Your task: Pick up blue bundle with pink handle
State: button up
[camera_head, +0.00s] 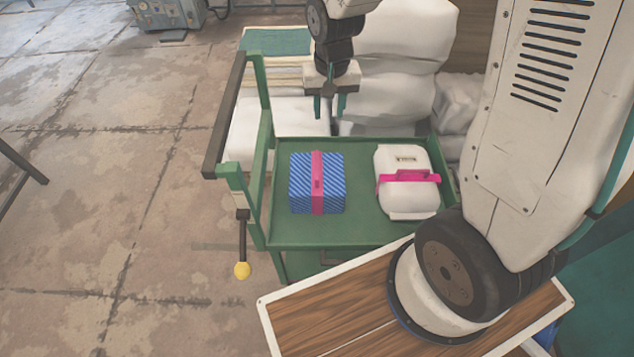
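A blue striped bundle (301,184) with a pink band (318,183) across its top sits on the left part of a green cart tray (300,235). My gripper (330,108) hangs above and behind the bundle, near the far edge of the tray, with its fingers pointing down. The two green fingertips are apart with nothing seen between them. The gripper is not touching the bundle.
A white case (404,160) with a pink handle (408,177) stands on the tray's right side. White sacks (392,75) are piled behind. The cart has a dark push bar (224,118) and a yellow-knobbed lever (242,270) at left.

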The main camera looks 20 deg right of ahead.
jog(key=m, duration=0.1)
send_over(317, 164)
notch_tip(317, 164, down, 14)
notch_tip(317, 164, down, 10)
jog(key=shift+f, duration=0.25)
grip_shut()
dwell(1.1)
